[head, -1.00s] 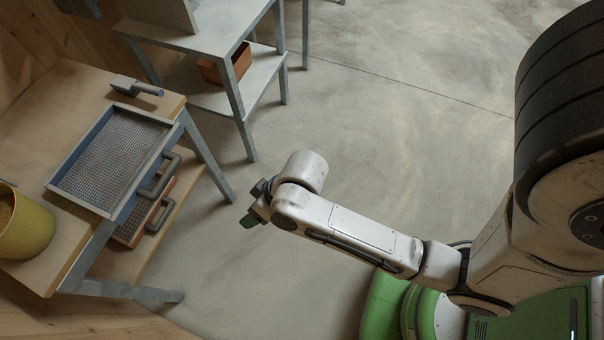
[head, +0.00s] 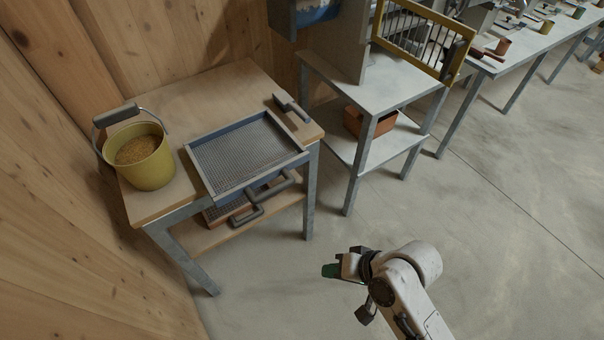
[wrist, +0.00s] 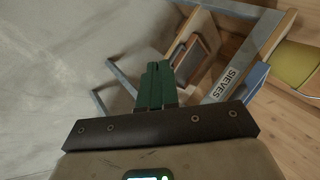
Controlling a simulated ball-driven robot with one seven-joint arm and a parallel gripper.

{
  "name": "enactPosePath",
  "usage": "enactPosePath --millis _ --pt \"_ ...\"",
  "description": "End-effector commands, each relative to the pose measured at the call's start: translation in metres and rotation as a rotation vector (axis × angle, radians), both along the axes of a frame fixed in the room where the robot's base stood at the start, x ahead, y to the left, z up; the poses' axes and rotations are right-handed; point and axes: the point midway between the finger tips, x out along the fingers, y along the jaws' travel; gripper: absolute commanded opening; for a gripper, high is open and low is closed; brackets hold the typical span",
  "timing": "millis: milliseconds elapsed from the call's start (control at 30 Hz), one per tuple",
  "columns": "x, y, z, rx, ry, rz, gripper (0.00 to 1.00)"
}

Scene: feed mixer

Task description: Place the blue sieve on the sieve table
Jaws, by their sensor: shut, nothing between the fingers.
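The blue sieve (head: 247,152), a square tray with grey mesh and a blue frame, lies flat on the wooden top of a table (head: 232,92) with grey legs, reaching over its front edge. In the wrist view a grey strip on this table (wrist: 226,84) reads "SIEVES", and a piece of the blue frame (wrist: 254,80) shows beside it. My gripper (head: 331,270) is shut and empty, over the floor to the right of and in front of the table, apart from the sieve. Its green fingers (wrist: 157,84) are together in the wrist view.
A yellow bucket of grain (head: 145,160) stands left of the sieve, and a grey-handled tool (head: 290,106) lies behind right. An orange-framed sieve (head: 222,212) is on the lower shelf. A grey table (head: 372,88) stands to the right. Floor in front is clear.

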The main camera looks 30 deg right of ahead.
Motion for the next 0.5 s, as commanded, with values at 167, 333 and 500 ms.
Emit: enactPosePath --millis 167,333,500 --pt "0.059 0.015 0.015 0.591 -0.096 -0.446 0.00" --pt "0.097 -0.010 0.036 1.208 -0.104 -0.851 0.00" --pt "0.111 -0.048 0.041 1.690 -0.082 -1.129 0.00"
